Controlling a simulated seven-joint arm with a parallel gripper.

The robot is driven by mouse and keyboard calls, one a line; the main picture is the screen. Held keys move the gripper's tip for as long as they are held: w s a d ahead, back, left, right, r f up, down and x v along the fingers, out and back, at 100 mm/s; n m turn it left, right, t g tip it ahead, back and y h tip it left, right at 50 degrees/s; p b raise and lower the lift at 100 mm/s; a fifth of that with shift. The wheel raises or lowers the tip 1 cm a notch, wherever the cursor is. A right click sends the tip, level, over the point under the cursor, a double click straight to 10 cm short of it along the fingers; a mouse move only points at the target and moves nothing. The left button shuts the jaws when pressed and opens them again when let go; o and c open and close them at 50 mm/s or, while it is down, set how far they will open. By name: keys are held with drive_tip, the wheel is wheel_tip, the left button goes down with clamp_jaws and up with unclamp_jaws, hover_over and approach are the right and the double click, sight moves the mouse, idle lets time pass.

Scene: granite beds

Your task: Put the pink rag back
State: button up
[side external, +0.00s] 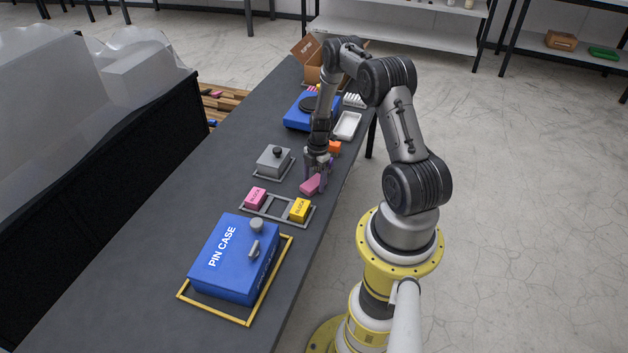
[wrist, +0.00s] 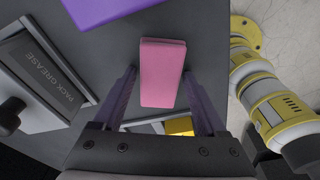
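The pink rag (side external: 311,186) is a folded pink pad near the table's right edge, just beyond a grey rack. In the wrist view the pink rag (wrist: 162,75) lies between my purple fingers, with dark table showing on both sides of it. My gripper (side external: 316,176) points down over the rag and is open. Whether the fingertips reach the table is hard to tell. The grey rack (side external: 271,216) holds a pink block (side external: 256,198) on its left and a yellow block (side external: 300,210) on its right, with an empty middle section.
A grey knobbed box (side external: 273,161), marked PACK GREASE in the wrist view, stands left of my gripper. A blue PIN CASE (side external: 232,261) sits nearer in a yellow frame. Farther along are an orange item (side external: 335,147), a white tray (side external: 347,125), a blue unit (side external: 300,122) and a carton (side external: 312,64).

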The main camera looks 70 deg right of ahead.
drive_tip(key=shift+o, duration=0.8)
wheel_tip(320, 180, up, 12)
drive_tip(key=d, duration=0.1)
wheel_tip(320, 180, up, 12)
drive_tip(key=m, duration=0.2)
hover_over(317, 180)
drive_tip(key=w+a, duration=0.5)
drive_tip(key=a, duration=0.1)
drive_tip(key=a+r+m+t+h, duration=0.2)
drive_tip(key=a+r+m, duration=0.1)
drive_tip(key=a+r, duration=0.9)
drive_tip(key=s+a+r+m+t, duration=0.1)
drive_tip(key=s+a+r+m, duration=0.3)
drive_tip(key=s+a+r, duration=0.45)
drive_tip(key=s+a+r+m+t, duration=0.1)
drive_tip(key=s+a+m+t, duration=0.1)
drive_tip(key=s+a+m, duration=0.2)
drive_tip(key=s+a, duration=0.3)
drive_tip(key=s, duration=0.2)
drive_tip(key=shift+s+a+r+y, duration=0.2)
drive_tip(key=shift+r+y, duration=0.05)
drive_tip(key=shift+y, duration=0.15)
